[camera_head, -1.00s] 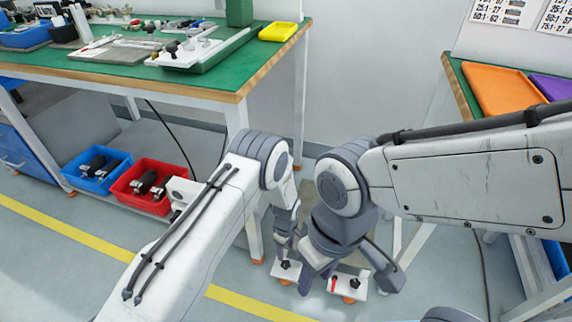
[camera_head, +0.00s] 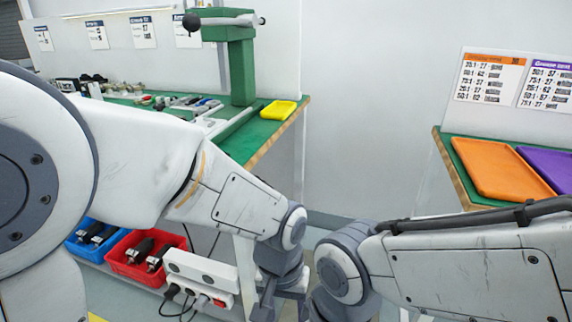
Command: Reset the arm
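My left arm reaches in from the left across the front of the green-topped bench. Its grey wrist and gripper (camera_head: 280,298) point down near the bottom middle, partly cut off by the lower edge. I cannot tell whether its fingers are apart or closed. My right arm comes in from the right at the lower edge. Its grey wrist joint (camera_head: 342,268) is beside the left gripper, and the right gripper itself is below the picture.
A green bench (camera_head: 262,135) with a green stand (camera_head: 242,68), yellow tray (camera_head: 278,110) and small parts is behind the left arm. Blue (camera_head: 92,238) and red (camera_head: 128,262) bins and a white socket strip (camera_head: 200,272) are below. Orange (camera_head: 490,168) and purple (camera_head: 545,165) trays lie on the right table.

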